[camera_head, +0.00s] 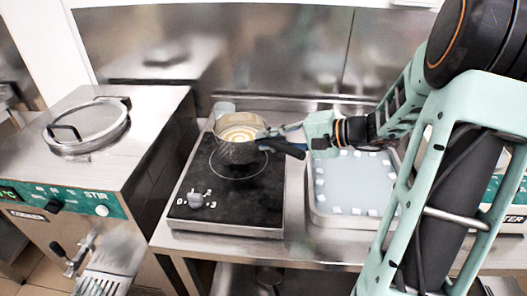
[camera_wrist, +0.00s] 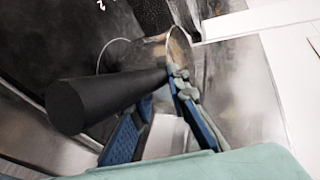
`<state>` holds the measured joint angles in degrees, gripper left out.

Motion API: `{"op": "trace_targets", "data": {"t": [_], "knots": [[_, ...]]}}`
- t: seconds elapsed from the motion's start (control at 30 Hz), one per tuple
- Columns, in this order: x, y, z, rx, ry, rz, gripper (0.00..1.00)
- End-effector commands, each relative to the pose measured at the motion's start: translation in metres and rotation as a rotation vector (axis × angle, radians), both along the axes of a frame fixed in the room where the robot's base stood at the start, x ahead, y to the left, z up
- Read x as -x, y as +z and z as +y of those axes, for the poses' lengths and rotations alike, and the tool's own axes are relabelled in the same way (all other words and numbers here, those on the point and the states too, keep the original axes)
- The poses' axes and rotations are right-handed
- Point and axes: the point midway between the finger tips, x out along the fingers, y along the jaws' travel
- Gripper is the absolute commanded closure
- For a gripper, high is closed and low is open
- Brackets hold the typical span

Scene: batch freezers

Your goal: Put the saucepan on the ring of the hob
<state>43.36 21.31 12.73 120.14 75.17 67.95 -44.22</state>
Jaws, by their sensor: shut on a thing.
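The saucepan (camera_head: 239,150) is a metal pan with a cream and orange swirl inside and a black handle. In the head view it is over the back part of the black hob (camera_head: 232,205). The ring (camera_head: 238,168) shows as a thin circle, partly hidden behind the pan. I cannot tell whether the pan touches the hob. My gripper (camera_head: 292,134) comes from the right and is shut on the saucepan's handle. In the wrist view the blue fingers (camera_wrist: 160,110) are around the black handle (camera_wrist: 105,97), with the metal pan wall (camera_wrist: 165,50) beyond.
A batch freezer with a round lid (camera_head: 88,124) stands on the left. A tray (camera_head: 318,215) with pale liquid and white cubes lies right of the hob, under my arm. A steel back wall (camera_head: 270,45) rises behind. A knob (camera_head: 195,200) is at the hob's front.

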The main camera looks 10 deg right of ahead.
Motion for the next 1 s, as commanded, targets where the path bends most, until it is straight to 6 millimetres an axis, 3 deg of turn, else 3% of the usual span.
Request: {"op": "trace_targets", "data": {"t": [0.3, 0.53, 0.97, 1.0], "knots": [[-0.014, -0.021, 0.012, -0.005, 0.002, -0.001, 1.00], [-0.013, -0.045, 0.011, -0.004, 0.001, -0.003, 1.00], [-0.013, -0.051, 0.010, -0.002, 0.001, -0.005, 1.00], [-0.013, -0.051, 0.010, 0.001, 0.000, -0.001, 0.82]]}}
